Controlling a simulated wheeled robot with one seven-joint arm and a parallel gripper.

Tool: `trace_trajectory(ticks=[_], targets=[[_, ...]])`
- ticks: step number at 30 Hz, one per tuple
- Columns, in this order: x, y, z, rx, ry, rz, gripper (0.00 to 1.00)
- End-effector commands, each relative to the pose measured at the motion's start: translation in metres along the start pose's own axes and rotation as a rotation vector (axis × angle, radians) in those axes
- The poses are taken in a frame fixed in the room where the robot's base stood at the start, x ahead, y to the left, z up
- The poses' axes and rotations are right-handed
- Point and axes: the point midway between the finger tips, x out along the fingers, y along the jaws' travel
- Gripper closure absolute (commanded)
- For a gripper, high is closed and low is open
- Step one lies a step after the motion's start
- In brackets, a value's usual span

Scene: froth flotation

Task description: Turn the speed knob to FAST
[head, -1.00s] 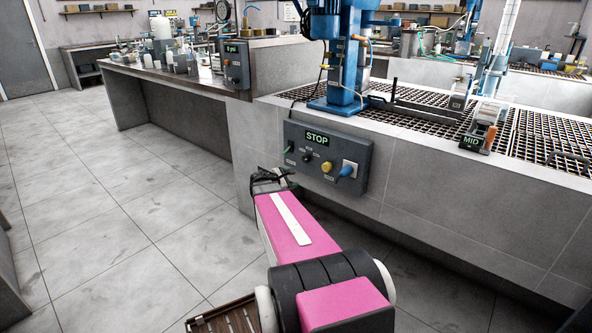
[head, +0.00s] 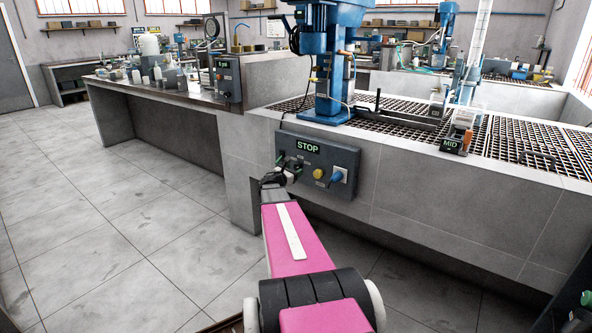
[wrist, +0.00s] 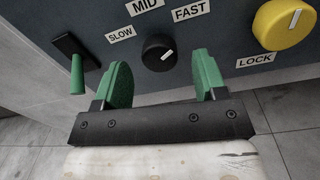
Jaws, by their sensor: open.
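The black speed knob (wrist: 158,53) shows in the wrist view on the dark control panel (wrist: 225,50). Its white mark sits on the right of its face and slants up to the right. The SLOW label (wrist: 121,35) is to its left, the MID label (wrist: 145,5) above, and the FAST label (wrist: 190,10) at the upper right. My gripper (wrist: 162,60) is open, with one green finger at each side of the knob and visible gaps between. In the head view, my gripper (head: 281,174) is at the panel's left part and hides the knob area.
A green lever (wrist: 77,74) is left of the knob. A yellow knob (wrist: 284,23) with a LOCK label (wrist: 255,60) is at the right. The panel display (head: 307,147) reads STOP. A blue knob (head: 337,176) is at the panel's right. Open floor lies left.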

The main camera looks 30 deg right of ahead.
Motion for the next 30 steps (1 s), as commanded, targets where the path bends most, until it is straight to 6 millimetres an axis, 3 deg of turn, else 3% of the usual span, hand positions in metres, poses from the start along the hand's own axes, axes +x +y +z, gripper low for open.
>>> trace_trajectory(ticks=[6,17,22,30], targets=[[0.023,0.001,-0.001,0.0,0.0,0.0,0.35],[0.026,0.0,0.0,0.0,0.0,0.0,0.35],[0.026,0.0,0.0,0.0,0.0,0.0,0.84],[0.026,0.0,0.0,0.013,0.0,0.0,0.84]])
